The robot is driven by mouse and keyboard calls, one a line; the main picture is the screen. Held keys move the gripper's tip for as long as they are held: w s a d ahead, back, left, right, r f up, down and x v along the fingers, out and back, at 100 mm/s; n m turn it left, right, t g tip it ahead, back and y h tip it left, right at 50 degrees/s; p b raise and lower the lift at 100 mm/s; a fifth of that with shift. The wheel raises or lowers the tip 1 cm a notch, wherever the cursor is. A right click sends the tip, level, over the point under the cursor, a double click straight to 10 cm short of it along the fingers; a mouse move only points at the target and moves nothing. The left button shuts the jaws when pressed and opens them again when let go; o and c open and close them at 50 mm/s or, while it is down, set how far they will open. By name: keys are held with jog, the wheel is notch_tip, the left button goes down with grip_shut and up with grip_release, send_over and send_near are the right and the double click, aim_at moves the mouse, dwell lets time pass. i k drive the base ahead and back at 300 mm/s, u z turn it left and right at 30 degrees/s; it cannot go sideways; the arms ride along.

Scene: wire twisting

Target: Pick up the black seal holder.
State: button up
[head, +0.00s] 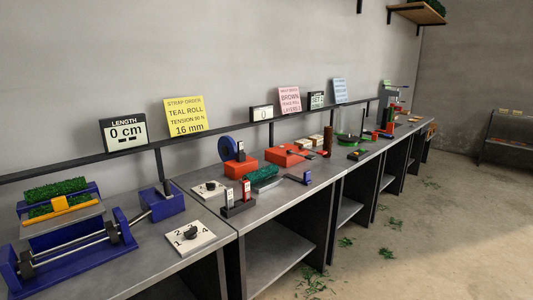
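A small black holder (238,210) stands upright near the front edge of the second bench. It carries a dark upright piece with a pale face (229,198) and a red upright piece (246,190). It looks like the black seal holder, but at this size I cannot be certain. Nothing grips it. My gripper is not in view.
A white dial plate (190,237) lies in front and to the left, and another (208,189) behind. A blue roller machine (75,252) fills the near bench. Floor right is mostly clear.

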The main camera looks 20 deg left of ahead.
aim_at(240, 144)
jog(key=z, duration=0.15)
jog(key=i, duration=2.6)
jog(key=u, duration=1)
jog(key=i, duration=0.75)
jog(key=u, duration=1.3)
jog(key=i, duration=0.5)
jog(key=u, duration=0.35)
